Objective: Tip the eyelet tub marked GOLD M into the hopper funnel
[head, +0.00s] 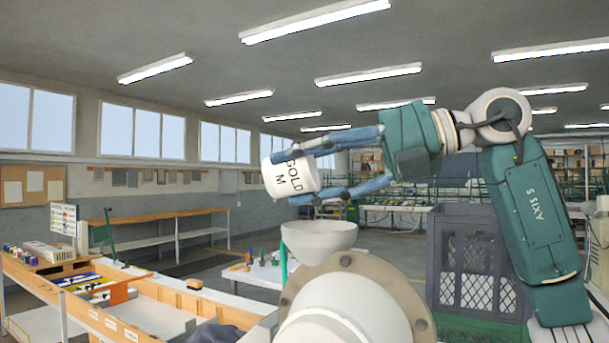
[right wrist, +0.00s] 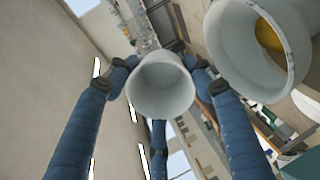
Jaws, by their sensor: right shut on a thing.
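The white tub (head: 291,176) marked GOLD M is in the blue fingers of my right gripper (head: 322,168), up in the air in the head view. It is tilted, with its lettering running aslant. In the right wrist view the funnel (right wrist: 222,40) shows at upper right with an ochre patch inside. My left gripper is out of view.
A dark grey crate (head: 437,265) stands right of the funnel, under my right arm. A wooden-edged bench (head: 215,307) with trays and small parts is at lower left. A white table (head: 250,276) with small coloured items is behind the funnel. Open air surrounds the tub.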

